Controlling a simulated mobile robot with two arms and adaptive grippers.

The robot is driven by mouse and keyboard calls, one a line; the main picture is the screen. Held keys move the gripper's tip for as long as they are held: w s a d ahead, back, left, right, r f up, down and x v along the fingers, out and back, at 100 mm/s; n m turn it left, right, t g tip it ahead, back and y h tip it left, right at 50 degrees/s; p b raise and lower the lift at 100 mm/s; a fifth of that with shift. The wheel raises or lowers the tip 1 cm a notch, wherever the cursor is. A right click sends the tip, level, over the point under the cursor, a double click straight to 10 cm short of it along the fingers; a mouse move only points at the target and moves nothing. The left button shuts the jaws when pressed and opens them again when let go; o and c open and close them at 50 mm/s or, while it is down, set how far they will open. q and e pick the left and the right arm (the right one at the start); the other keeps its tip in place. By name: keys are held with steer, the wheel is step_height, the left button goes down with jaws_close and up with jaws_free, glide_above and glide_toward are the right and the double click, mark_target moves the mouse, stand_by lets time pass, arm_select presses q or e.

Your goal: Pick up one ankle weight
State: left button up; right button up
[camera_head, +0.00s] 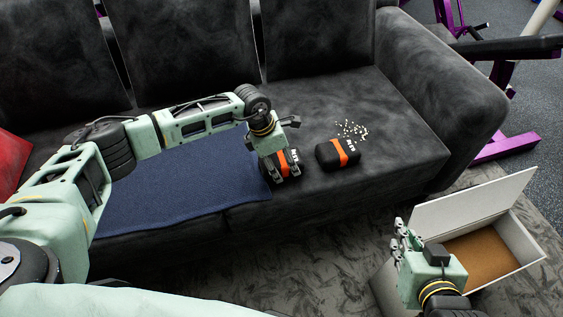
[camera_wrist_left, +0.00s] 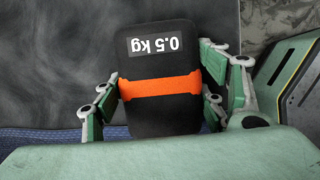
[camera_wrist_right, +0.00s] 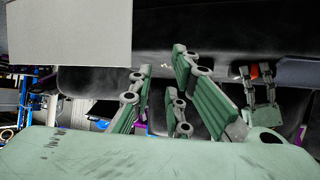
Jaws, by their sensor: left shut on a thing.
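One black ankle weight with an orange strap (camera_head: 293,156) is at my left gripper (camera_head: 283,172) on the sofa seat, partly hidden by the fingers. In the left wrist view this ankle weight (camera_wrist_left: 160,70) shows a "0.5 kg" label, with fingers on both sides of it. My left gripper is shut on it. Whether it still touches the seat is unclear. A second ankle weight (camera_head: 337,154) lies on the seat just to the right, apart from the gripper. My right gripper (camera_head: 402,236) is beside the white box, its fingers spread and empty in the right wrist view (camera_wrist_right: 165,90).
A dark blue towel (camera_head: 150,190) covers the seat left of the weights. Small pale bits (camera_head: 353,130) lie scattered behind the second weight. An open white box (camera_head: 525,232) with a brown bottom stands at the right, in front of the sofa (camera_head: 400,110).

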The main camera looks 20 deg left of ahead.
arm_select(q)
steer(key=c, duration=0.7)
steer(key=shift+w+r, duration=0.1)
steer(key=shift+c, duration=0.6)
